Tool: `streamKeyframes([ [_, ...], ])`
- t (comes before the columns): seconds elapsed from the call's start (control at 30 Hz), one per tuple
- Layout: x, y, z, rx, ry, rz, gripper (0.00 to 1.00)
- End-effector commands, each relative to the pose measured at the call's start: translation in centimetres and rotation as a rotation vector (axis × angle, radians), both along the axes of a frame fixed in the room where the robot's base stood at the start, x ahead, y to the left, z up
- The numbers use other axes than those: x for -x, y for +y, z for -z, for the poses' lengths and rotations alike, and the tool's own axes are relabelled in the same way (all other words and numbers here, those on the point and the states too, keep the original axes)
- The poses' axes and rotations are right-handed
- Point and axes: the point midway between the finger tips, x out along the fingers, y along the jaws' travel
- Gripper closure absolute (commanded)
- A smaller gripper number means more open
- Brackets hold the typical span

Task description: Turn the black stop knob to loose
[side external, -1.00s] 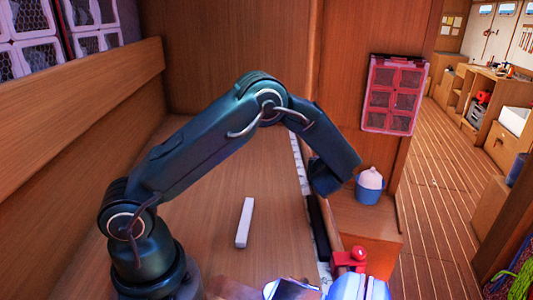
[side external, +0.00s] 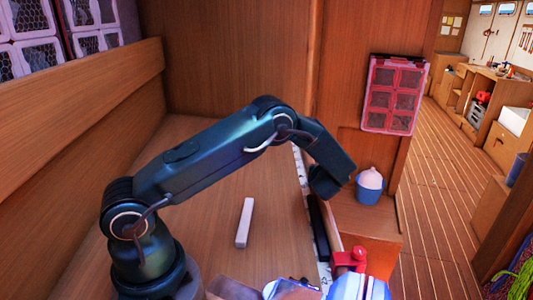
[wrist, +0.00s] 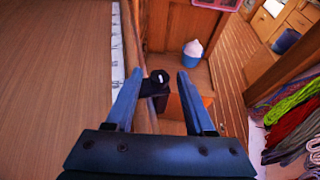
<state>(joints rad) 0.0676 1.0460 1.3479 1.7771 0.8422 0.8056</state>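The black stop knob (wrist: 160,77) shows in the wrist view as a small dark knob with a light mark on top. It sits on a black block (wrist: 152,89) at the table's edge. My gripper (wrist: 158,73) is open, one finger to each side of the knob as seen from the wrist, with gaps on both sides. I cannot tell how far above the knob the fingers are. In the side view my gripper (side external: 327,182) is over the right edge of the table, and I cannot make out the knob there.
A long black bar (side external: 317,225) lies along a white marked strip at the table edge. A red clamp-like part (side external: 350,257) is near the front. A blue cup (side external: 368,192) stands on the ledge to the right.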

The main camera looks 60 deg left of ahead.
Motion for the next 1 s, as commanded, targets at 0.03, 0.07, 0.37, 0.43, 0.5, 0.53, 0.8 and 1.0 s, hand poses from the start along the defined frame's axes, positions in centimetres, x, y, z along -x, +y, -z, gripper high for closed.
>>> streamKeyframes([
  [0.03, 0.00, 0.00, -0.01, 0.000, 0.000, 0.000, 0.70],
  [0.07, 0.01, 0.00, -0.01, 0.000, 0.000, 0.000, 0.81],
  [0.37, -0.11, 0.00, -0.09, -0.002, -0.005, -0.021, 1.00],
  [0.43, -0.22, 0.01, -0.10, -0.005, -0.008, -0.050, 1.00],
  [0.5, -0.30, -0.02, -0.13, -0.006, -0.010, -0.089, 1.00],
  [0.53, -0.31, -0.04, -0.10, -0.006, -0.010, -0.108, 1.00],
  [0.8, -0.48, -0.18, -0.14, -0.006, -0.010, -0.229, 1.00],
  [1.0, -0.43, -0.25, -0.12, -0.003, -0.004, -0.261, 1.00],
])
